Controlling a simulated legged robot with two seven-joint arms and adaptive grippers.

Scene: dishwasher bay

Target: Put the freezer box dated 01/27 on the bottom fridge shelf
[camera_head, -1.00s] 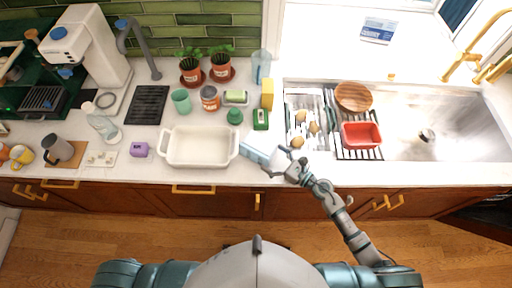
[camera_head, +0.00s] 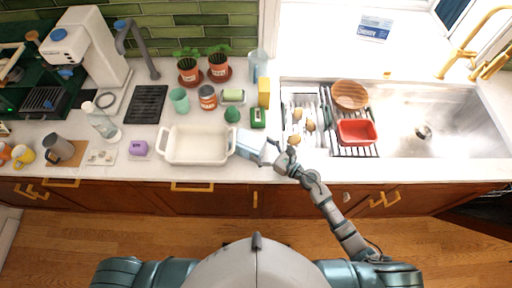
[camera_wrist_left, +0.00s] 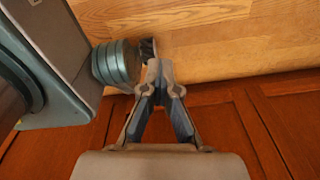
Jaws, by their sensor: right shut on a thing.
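My right gripper (camera_head: 275,158) is shut on a pale blue and white box (camera_head: 249,144), which looks tilted. It holds the box at the right end of the white baking dish, near the counter's front. The box's date cannot be read at this size, and the fingers hide part of its right side. No fridge shelf shows in either view. My left gripper (camera_wrist_left: 162,68) shows only in the left wrist view. Its fingertips are together with nothing between them, above the wooden floor and cabinet fronts.
The white baking dish (camera_head: 198,160) stands left of the held box. A green sponge-like item (camera_head: 258,118) and a yellow one (camera_head: 264,93) stand behind it. To the right are the drying rack (camera_head: 363,152), a red tub (camera_head: 357,131) and the sink (camera_head: 440,130). The counter's front strip is mostly clear.

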